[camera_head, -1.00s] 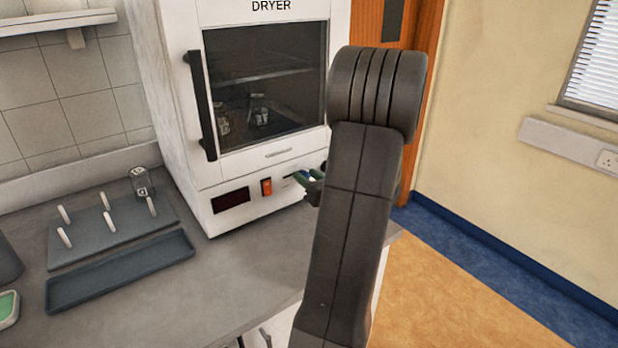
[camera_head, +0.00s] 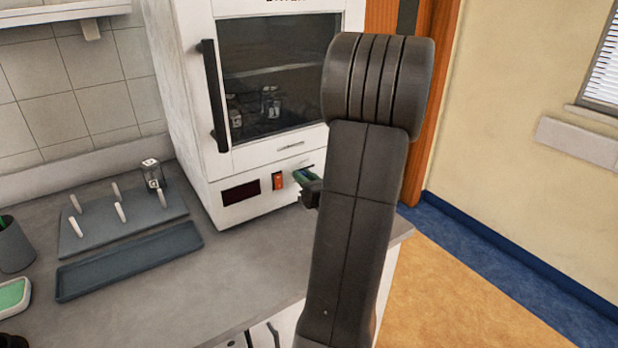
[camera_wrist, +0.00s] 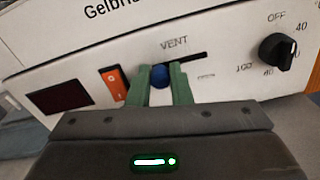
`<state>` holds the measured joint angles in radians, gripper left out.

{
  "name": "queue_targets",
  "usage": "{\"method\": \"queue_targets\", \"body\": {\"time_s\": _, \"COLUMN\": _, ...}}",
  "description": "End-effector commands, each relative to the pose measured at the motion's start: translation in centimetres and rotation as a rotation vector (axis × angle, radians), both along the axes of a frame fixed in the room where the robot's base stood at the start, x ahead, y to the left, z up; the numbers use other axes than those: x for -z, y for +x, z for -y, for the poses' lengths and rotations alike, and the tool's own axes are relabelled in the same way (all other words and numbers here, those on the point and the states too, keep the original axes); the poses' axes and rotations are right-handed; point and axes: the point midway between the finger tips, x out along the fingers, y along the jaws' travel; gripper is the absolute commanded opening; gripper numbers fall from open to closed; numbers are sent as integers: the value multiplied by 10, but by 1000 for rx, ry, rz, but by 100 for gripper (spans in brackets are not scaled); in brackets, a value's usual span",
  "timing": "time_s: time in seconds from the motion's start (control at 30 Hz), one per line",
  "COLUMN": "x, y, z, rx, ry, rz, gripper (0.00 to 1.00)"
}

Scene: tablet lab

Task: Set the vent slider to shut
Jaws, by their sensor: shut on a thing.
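The vent slider (camera_wrist: 160,76) is a round blue knob at the left end of a dark slot under the word VENT in the wrist view. The slot (camera_wrist: 195,58) runs bare to the right of it. My gripper (camera_wrist: 161,79) is shut on the knob, with one green finger on each side. In the head view my gripper (camera_head: 308,183) is at the dryer's front panel, right of the orange switch; the knob is hidden there. A small label below the slot is too blurred to read.
The white dryer (camera_head: 255,165) stands on the grey counter with its door closed. The orange switch (camera_wrist: 113,83) is close to my left finger; a black dial (camera_wrist: 278,51) is to the right. A peg rack (camera_head: 90,225) and a tray (camera_head: 130,262) lie left on the counter.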

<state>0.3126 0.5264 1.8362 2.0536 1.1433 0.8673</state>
Motion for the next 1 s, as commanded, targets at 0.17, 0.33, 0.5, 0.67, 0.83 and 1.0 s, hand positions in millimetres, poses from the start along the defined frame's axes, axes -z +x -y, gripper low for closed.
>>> {"method": "queue_targets", "body": {"time_s": 0.17, "x": 1, "y": -2, "z": -2, "rx": -7, "ry": 0, "rz": -3, "gripper": 41}}
{"method": "queue_targets", "body": {"time_s": 0.33, "x": 1, "y": -1, "z": -1, "rx": -5, "ry": 0, "rz": -2, "gripper": 41}}
{"method": "queue_targets", "body": {"time_s": 0.5, "x": 1, "y": -4, "z": 1, "rx": -4, "ry": -1, "rz": -2, "gripper": 41}}
{"method": "queue_targets", "body": {"time_s": 0.67, "x": 1, "y": -19, "z": 14, "rx": 0, "ry": 0, "rz": -2, "gripper": 41}}
{"method": "queue_targets", "body": {"time_s": 0.83, "x": 2, "y": -47, "z": 34, "rx": 1, "ry": 0, "rz": -2, "gripper": 41}}
{"method": "queue_targets", "body": {"time_s": 1.0, "x": 1, "y": -74, "z": 53, "rx": 1, "ry": -1, "rz": -2, "gripper": 41}}
